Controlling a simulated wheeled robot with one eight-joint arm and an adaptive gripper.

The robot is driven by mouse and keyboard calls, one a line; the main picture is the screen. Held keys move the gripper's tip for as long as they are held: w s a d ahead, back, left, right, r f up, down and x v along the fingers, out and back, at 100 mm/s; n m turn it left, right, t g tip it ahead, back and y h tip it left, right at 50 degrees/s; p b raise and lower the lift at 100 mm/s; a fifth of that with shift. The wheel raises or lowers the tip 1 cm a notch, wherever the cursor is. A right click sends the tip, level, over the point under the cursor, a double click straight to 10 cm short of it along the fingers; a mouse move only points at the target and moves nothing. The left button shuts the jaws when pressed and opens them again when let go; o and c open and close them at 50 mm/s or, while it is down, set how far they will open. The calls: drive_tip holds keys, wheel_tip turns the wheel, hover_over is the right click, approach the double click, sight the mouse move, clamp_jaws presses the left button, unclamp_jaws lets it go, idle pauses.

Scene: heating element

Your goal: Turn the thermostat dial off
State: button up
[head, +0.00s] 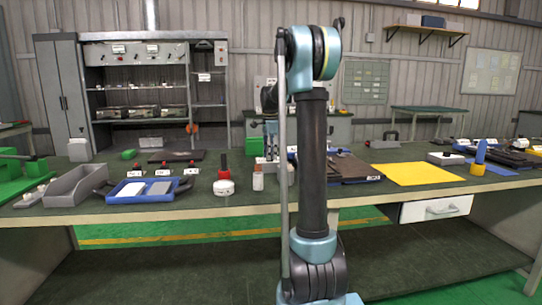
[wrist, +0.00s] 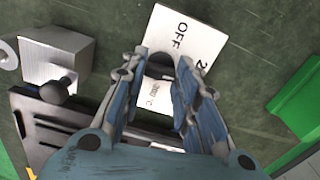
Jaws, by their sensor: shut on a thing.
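The thermostat dial (wrist: 160,68) is a dark knob in the wrist view, between my fingertips and mostly hidden by them. A white plate (wrist: 168,28) reaches out beyond it, marked "OFF" and part of a "2". More of the white face, with a small "°C" mark, shows between my fingers. My gripper (wrist: 162,64) is shut on the dial, one finger on each side. In the head view my gripper (head: 271,128) points down over the bench behind my arm. My arm hides most of the dial's place there.
In the wrist view a grey block with a black knob (wrist: 55,92) and a dark slotted plate stand left, and a green object (wrist: 295,90) right. In the head view the workbench (head: 240,198) holds a blue tray (head: 115,190), a red-handled tool and a yellow mat (head: 415,174).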

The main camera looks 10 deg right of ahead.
drive_tip(key=n, duration=0.4)
drive_tip(key=shift+a, duration=0.15)
drive_tip(key=n, duration=0.8)
drive_tip(key=shift+n, duration=2.1)
drive_tip(key=o, duration=1.1)
drive_tip(key=shift+c, duration=0.2)
